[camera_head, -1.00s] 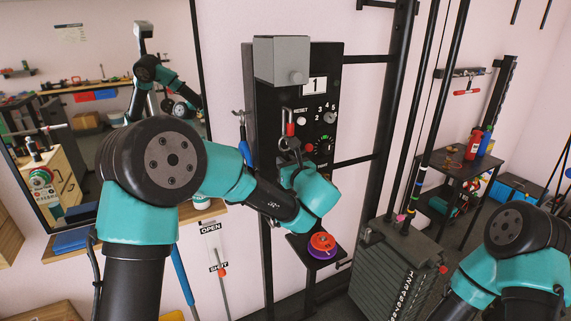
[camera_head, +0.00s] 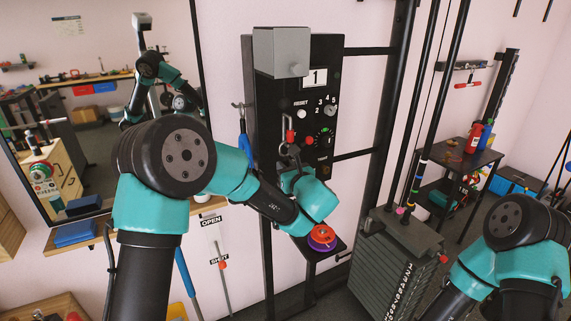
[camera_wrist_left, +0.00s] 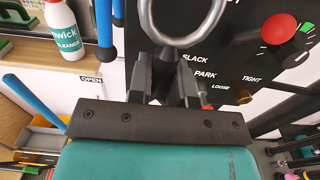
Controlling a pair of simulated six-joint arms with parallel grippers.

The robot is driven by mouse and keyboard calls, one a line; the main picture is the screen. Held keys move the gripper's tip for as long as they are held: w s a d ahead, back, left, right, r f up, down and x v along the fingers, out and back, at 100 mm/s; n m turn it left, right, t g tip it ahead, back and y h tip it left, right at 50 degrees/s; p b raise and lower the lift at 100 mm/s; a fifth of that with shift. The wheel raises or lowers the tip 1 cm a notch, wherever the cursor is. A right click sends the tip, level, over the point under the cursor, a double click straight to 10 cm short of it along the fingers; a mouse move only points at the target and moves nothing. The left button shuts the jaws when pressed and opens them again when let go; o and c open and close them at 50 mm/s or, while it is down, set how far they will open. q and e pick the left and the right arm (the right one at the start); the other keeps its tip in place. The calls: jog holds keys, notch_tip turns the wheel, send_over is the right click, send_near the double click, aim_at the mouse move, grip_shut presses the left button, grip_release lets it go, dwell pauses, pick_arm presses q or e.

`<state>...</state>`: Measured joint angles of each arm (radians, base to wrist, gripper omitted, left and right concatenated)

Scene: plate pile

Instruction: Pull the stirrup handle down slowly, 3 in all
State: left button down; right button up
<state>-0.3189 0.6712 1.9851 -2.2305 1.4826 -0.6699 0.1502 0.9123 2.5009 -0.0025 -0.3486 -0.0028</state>
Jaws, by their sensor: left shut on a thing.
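The stirrup handle is a grey metal ring, seen large at the top of the left wrist view (camera_wrist_left: 222,14). In the head view its metal loop (camera_head: 283,147) hangs in front of a black panel (camera_head: 262,110), below a red piece. My left gripper (camera_wrist_left: 165,72) is shut on the lower part of the handle; the exact contact is partly hidden. In the head view this gripper (camera_head: 290,160) sits just below the red knob's level. The panel's counter window (camera_head: 318,77) reads 1. My right gripper is out of view.
The panel carries a white reset button (camera_head: 301,114), a numbered dial (camera_head: 331,111) and a red knob (camera_head: 308,140). Below, a small shelf holds a red and purple disc (camera_head: 322,238), close to my left wrist. A weight stack (camera_head: 385,270) stands to the right.

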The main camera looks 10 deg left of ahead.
pick_arm(q)
jog(key=shift+f, duration=0.45)
jog(key=shift+f, duration=1.15)
jog(key=shift+f, duration=1.15)
jog(key=shift+f, duration=1.2)
